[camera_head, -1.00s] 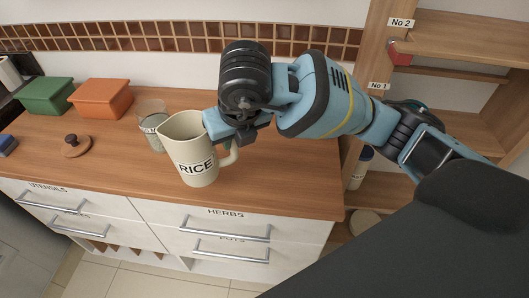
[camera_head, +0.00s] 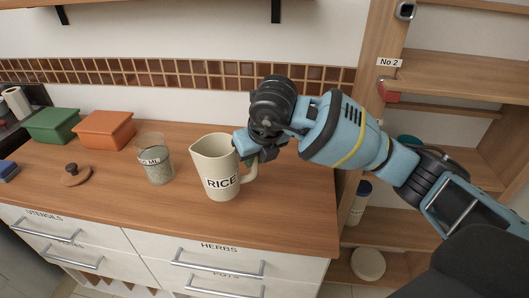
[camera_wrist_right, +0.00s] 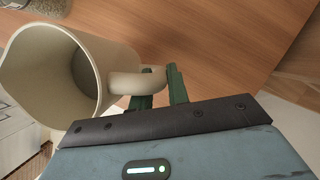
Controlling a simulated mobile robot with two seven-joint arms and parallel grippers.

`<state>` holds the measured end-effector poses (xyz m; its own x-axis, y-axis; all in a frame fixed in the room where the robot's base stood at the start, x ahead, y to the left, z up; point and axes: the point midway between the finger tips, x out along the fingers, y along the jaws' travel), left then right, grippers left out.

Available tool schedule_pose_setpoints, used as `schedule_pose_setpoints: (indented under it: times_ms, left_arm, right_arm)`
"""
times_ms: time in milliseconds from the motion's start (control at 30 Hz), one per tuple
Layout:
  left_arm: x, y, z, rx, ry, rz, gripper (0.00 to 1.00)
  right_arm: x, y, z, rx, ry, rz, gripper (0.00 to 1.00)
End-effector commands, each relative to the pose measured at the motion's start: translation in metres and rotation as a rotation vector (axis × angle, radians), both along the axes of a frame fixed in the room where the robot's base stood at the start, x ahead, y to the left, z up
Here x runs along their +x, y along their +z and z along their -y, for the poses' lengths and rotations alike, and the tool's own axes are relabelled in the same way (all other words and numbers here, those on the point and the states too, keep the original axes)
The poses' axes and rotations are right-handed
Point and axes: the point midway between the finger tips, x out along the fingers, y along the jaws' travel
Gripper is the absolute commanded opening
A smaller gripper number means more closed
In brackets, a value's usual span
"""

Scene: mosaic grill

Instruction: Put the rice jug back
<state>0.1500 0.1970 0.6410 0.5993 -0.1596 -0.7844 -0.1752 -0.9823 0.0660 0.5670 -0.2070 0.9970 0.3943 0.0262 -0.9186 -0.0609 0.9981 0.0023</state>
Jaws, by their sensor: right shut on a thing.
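The cream rice jug (camera_head: 213,160), labelled RICE, is upright over the wooden counter, right of the measuring glass. I cannot tell whether its base touches the counter. My right gripper (camera_head: 250,150) is shut on its handle, on the jug's right side. In the right wrist view the jug (camera_wrist_right: 100,65) shows its open mouth and a bare-looking inside. The green fingers of the gripper (camera_wrist_right: 160,88) are at the handle there. My left gripper is not in view.
A measuring glass (camera_head: 157,166) with grains stands left of the jug. Farther left are an orange box (camera_head: 104,131), a green box (camera_head: 52,126) and a wooden lid (camera_head: 76,176). The counter (camera_head: 295,210) is clear to the right. Shelves (camera_head: 450,110) marked No 2 stand at right.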

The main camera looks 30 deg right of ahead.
Motion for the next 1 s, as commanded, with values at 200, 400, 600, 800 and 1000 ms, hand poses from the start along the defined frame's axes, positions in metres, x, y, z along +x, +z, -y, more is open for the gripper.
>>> schedule_pose_setpoints:
  times_ms: [200, 400, 600, 800, 1000]
  left_arm:
    - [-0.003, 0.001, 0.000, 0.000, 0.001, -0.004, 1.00]
    - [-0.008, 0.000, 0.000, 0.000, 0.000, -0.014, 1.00]
    - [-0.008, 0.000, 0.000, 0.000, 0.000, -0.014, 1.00]
    - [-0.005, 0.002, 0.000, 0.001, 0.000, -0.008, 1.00]
    - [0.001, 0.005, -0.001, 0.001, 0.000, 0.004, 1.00]
  right_arm:
    - [0.033, -0.002, 0.033, 0.002, -0.005, 0.003, 0.00]
    - [0.049, -0.004, 0.048, 0.002, 0.001, 0.005, 0.00]
    - [0.051, -0.005, 0.050, 0.002, 0.001, 0.005, 0.00]
    - [0.056, -0.013, 0.056, 0.001, 0.000, 0.001, 0.00]
    - [0.056, -0.038, 0.056, 0.001, 0.000, 0.004, 0.00]
